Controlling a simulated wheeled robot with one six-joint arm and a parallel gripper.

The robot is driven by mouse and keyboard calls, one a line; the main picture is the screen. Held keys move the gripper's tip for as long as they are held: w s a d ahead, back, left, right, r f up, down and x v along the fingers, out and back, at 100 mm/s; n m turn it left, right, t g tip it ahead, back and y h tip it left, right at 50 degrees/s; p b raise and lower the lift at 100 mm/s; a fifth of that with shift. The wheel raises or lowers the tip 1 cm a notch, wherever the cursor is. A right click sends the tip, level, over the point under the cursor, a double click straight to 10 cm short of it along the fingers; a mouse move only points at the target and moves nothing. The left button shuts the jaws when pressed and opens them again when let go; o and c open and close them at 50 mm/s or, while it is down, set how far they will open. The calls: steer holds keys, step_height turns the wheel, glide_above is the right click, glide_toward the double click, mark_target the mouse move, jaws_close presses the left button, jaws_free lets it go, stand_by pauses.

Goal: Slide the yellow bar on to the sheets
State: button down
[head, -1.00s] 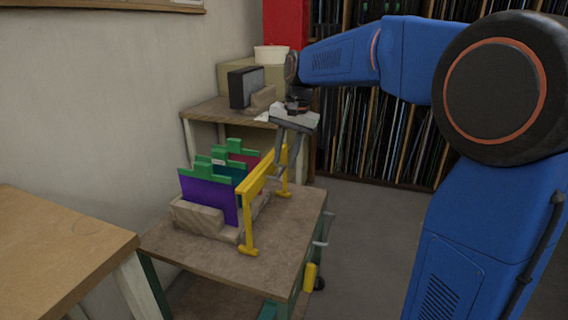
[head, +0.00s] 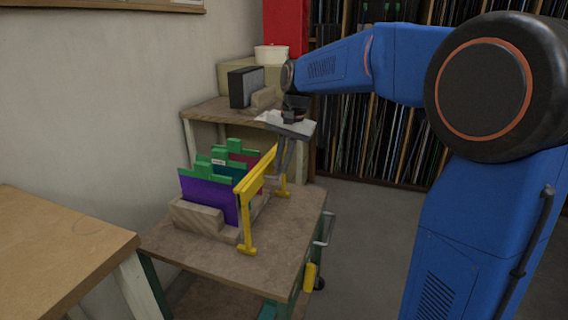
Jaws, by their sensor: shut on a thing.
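The yellow bar (head: 256,170) runs front to back along a yellow stand (head: 248,228) on the cart. The sheets, purple (head: 208,198), teal (head: 229,172) and dark red (head: 246,158), stand upright with green tops in a wooden rack (head: 196,217). The bar is just right of the sheets, apart from the nearest one as far as I can see. My gripper (head: 274,172) points down at the bar's far half and is shut on it. The bar partly hides the fingertips.
The cart top (head: 287,225) has bare room at its front and right. A wooden table (head: 60,240) is at the lower left. Behind, a shelf table (head: 206,111) holds a dark panel (head: 245,87) in a wooden block and a white bowl (head: 271,54).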

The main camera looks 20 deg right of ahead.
mark_target(263, 161)
steer(key=w+a, duration=0.1)
steer(key=a, duration=0.1)
steer(key=w+a, duration=0.2)
steer(key=shift+w+a, duration=0.3)
steer(key=shift+a, duration=0.05)
steer(key=shift+r, duration=0.1)
steer(key=c, duration=1.8)
jaws_free()
steer(key=shift+a, duration=0.15)
steer(key=shift+c, duration=0.2)
step_height(263, 161, up, 17)
steer(key=s+d, duration=0.2)
steer(key=d, duration=0.1)
steer(key=shift+a, duration=0.1)
